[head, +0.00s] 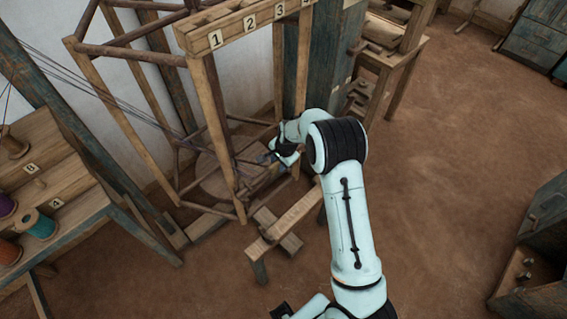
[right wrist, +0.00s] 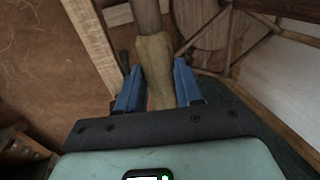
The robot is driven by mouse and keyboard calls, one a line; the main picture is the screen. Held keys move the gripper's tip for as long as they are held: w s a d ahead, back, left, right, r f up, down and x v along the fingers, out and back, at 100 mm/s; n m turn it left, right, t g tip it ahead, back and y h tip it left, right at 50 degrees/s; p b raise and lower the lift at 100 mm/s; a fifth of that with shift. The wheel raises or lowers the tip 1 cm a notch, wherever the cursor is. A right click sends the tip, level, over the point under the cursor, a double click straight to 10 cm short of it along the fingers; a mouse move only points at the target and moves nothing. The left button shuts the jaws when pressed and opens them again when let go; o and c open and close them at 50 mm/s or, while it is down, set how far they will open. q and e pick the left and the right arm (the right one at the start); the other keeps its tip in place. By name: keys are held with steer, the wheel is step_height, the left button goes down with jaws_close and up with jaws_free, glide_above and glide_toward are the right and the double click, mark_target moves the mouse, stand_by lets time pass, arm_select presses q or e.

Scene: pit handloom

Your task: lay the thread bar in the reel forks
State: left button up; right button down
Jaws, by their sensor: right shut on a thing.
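My right gripper (head: 268,157) is low at the wooden frame, beside its front post, and small in the head view. In the right wrist view its two blue fingers (right wrist: 158,88) are closed on either side of a pale wooden piece (right wrist: 155,60). A darker round rod (right wrist: 147,15) continues from that piece, away from the gripper. I cannot tell whether this is the thread bar. The wooden frame (head: 110,105) has slanted posts, cross bars and dark threads running left. I cannot make out the reel forks. My left gripper does not show clearly.
A beam with numbers (head: 232,32) tops the frame. A low wooden bench (head: 290,218) stands just in front of the gripper. A table with thread spools (head: 37,224) is at left, a dark cabinet (head: 535,235) at right. The brown floor (head: 450,130) between is open.

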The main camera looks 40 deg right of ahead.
steer(key=shift+w+r+p, duration=0.1)
steer(key=shift+w+p, duration=0.2)
steer(key=shift+w, duration=0.45)
steer(key=shift+w+a, duration=0.1)
steer(key=shift+w, duration=0.1)
steer(key=shift+f+b, duration=0.4)
steer(key=shift+f, duration=0.55)
steer(key=shift+s+f, duration=0.2)
steer(key=shift+f, duration=0.3)
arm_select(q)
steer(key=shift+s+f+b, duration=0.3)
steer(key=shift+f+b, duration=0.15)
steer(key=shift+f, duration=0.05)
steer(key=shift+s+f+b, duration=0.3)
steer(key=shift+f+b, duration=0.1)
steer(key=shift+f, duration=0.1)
arm_select(e)
steer(key=shift+x, duration=1.15)
steer(key=shift+s, duration=0.2)
steer(key=c, duration=0.7)
jaws_free()
steer(key=shift+o, duration=0.2)
steer(key=shift+f, duration=0.1)
